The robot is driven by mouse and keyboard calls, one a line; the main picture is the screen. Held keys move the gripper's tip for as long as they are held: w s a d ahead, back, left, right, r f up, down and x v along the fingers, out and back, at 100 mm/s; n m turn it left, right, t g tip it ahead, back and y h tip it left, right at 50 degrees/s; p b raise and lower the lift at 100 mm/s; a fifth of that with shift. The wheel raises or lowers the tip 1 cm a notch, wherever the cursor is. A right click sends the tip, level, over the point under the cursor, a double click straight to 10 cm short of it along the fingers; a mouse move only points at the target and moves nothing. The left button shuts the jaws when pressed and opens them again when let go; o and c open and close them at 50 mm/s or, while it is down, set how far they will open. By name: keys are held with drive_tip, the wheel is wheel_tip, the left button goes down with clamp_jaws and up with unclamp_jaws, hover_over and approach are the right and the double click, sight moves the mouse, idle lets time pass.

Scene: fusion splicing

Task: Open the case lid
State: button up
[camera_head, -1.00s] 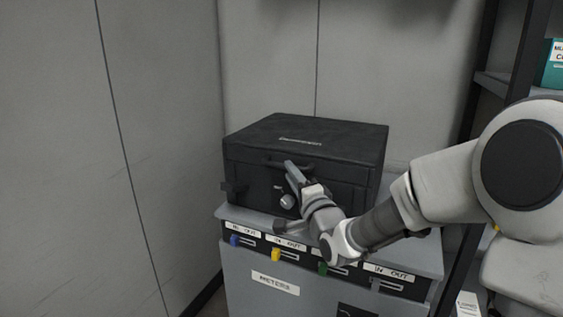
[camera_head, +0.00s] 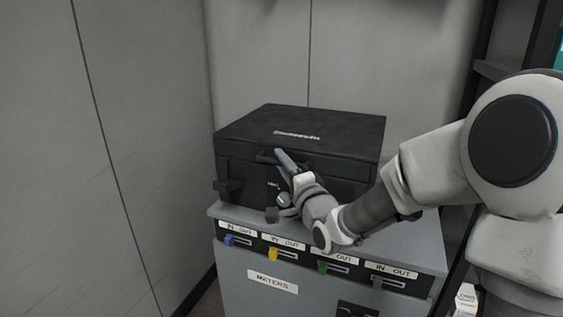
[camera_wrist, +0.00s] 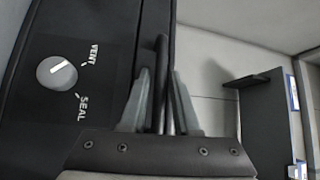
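The black case (camera_head: 340,178) stands on a grey cabinet, and its lid (camera_head: 345,128) looks closed. My gripper (camera_head: 281,160) is at the handle (camera_head: 265,156) on the case front. In the wrist view, the dark handle bar (camera_wrist: 161,85) runs between the two fingers of my gripper (camera_wrist: 160,75). The fingers stand close on either side of it; whether both touch it is unclear. A round knob (camera_wrist: 57,73) is on the front, its white mark pointing towards VENT.
The grey cabinet (camera_head: 320,290) has a labelled row of IN/OUT slots with coloured tabs on its front. Walls stand close at the left and behind the case. A dark shelf rack (camera_head: 497,70) stands at the right. There is open space above the lid.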

clamp_jaws()
idle(1.4)
